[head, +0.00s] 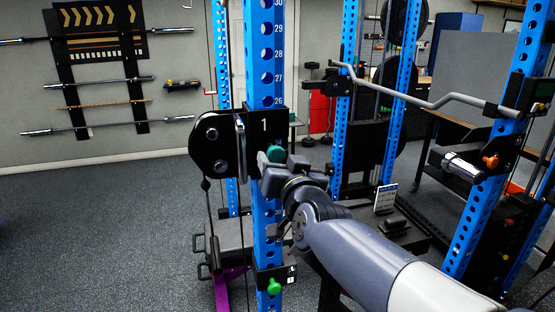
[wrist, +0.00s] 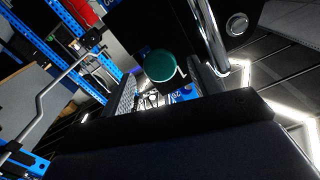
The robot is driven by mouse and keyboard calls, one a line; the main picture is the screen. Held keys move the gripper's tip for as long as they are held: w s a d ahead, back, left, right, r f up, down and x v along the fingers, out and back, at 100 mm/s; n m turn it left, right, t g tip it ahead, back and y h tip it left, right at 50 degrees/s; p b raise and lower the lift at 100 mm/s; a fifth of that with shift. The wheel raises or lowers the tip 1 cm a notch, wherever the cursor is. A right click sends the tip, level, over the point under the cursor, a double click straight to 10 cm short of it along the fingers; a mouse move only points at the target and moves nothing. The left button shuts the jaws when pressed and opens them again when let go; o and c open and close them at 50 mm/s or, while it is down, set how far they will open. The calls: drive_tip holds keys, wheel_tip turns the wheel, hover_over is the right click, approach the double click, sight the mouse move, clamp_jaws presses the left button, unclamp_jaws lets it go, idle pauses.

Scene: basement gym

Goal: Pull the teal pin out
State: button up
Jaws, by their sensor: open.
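The teal pin (head: 276,154) sticks out of the black plate marked 1 (head: 221,141) on the blue upright. Its round head (wrist: 160,65) shows in the wrist view. My gripper (head: 279,163) is at the pin, with its fingers around the pin's head in the head view. In the wrist view my gripper (wrist: 168,82) is open, one finger to the left of the pin head and one to the right. I cannot tell whether either finger touches it. The pin's shaft is hidden behind its head.
A green knob (head: 274,286) sits lower on the same blue upright (head: 265,60). A steel tube (wrist: 209,35) runs close beside the right finger. A bent bar (head: 405,96) spans the rack at right, near an orange knob (head: 490,161). Open floor (head: 95,235) lies at left.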

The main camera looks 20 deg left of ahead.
sight(277, 157)
drive_tip(key=v, duration=0.8)
drive_tip(key=shift+w+a, duration=0.1)
drive_tip(key=shift+p+x, duration=0.4)
drive_tip(key=shift+x, duration=5.5)
